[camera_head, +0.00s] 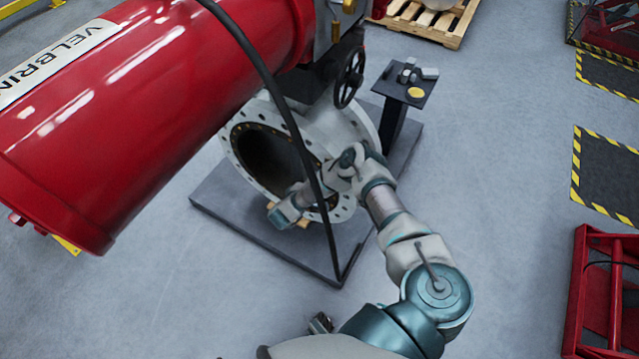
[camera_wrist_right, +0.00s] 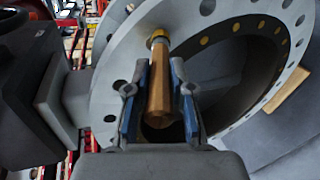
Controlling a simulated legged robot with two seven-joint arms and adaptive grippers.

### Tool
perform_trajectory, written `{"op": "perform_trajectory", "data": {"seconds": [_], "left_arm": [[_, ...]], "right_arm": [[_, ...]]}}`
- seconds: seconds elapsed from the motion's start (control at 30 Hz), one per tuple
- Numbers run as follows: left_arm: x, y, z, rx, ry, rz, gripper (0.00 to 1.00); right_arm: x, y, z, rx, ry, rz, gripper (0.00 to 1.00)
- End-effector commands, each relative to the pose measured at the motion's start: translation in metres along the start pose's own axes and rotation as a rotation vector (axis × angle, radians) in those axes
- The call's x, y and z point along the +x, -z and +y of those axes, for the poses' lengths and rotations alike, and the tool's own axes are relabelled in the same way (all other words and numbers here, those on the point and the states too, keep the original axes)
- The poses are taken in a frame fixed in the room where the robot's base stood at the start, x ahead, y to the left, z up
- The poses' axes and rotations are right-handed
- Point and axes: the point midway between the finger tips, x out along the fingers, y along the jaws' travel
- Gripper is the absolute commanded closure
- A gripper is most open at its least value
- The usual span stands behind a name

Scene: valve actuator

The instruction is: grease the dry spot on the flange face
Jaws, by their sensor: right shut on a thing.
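The flange face (camera_head: 238,158) is a pale grey ring with bolt holes around a dark bore. In the right wrist view the flange face (camera_wrist_right: 228,14) carries several yellow dabs (camera_wrist_right: 236,27) along its inner band. I cannot pick out the dry spot. My right gripper (camera_wrist_right: 160,64) is shut on a wooden-handled brush (camera_wrist_right: 159,92). The brush's yellowish tip points at the flange face; whether it touches is unclear. In the head view my right gripper (camera_head: 278,217) is low in front of the bore, and the brush is hidden.
A black-topped stand (camera_head: 392,86) behind the valve holds a round yellow item (camera_head: 416,92) and small grey objects. A black cable (camera_head: 268,80) hangs before the flange. The red actuator (camera_head: 150,110) overhangs at left. A wooden block (camera_head: 302,224) lies under the flange.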

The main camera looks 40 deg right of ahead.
Motion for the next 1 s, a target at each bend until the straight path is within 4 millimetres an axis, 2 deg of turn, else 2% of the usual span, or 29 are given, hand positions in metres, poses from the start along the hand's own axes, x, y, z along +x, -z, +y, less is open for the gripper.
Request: {"op": "perform_trajectory", "data": {"seconds": [0.17,0.4,0.63,0.87,1.0], "left_arm": [[0.004,-0.003,0.0,0.0,0.0,-0.002,0.0],[0.015,-0.009,0.001,0.0,-0.002,-0.01,0.0],[0.019,-0.012,0.001,-0.001,-0.002,-0.012,0.0],[0.032,-0.019,0.002,-0.001,-0.004,-0.021,0.0],[0.031,-0.019,0.002,-0.001,-0.003,-0.02,0.0]], "right_arm": [[0.001,0.007,0.001,0.002,-0.001,0.0,1.0],[0.002,0.028,0.004,0.001,0.0,0.0,1.0],[0.001,0.036,0.006,0.003,-0.002,-0.001,1.0],[0.0,0.056,0.007,0.002,-0.001,0.0,1.0],[-0.002,0.059,0.012,0.002,0.0,0.0,1.0]]}}
